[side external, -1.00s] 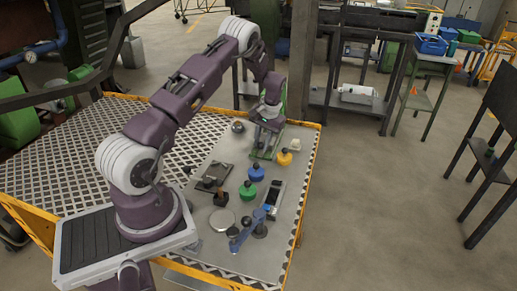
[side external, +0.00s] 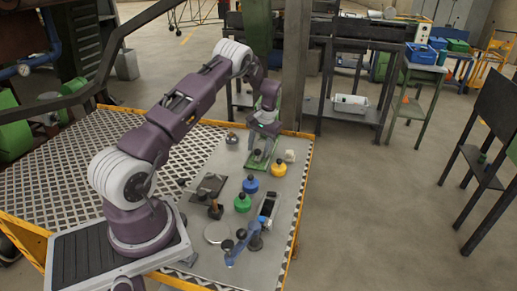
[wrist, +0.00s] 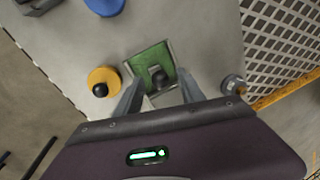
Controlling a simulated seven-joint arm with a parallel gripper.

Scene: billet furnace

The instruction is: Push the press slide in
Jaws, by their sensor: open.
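A green device (side external: 262,160), which I take to be the press, stands near the far end of the grey work plate. In the wrist view it is a green plate (wrist: 149,58) with a pale rim and a dark block or knob (wrist: 158,76) on it. I cannot tell clearly which part is the slide or how far in it sits. My gripper (side external: 264,133) points down just above the device. In the wrist view its open fingers (wrist: 157,95) stand apart, one on each side of the dark block, with nothing held. Contact with the device cannot be made out.
A yellow knobbed cylinder (wrist: 103,81) stands close left of the fingers; a round metal piece (wrist: 233,85) stands close right. Blue (side external: 250,185) and green (side external: 242,203) cylinders, a dark slab (side external: 211,184) and a blue-handled tool (side external: 250,240) lie nearer my base. A yellow rail (side external: 304,150) edges the table.

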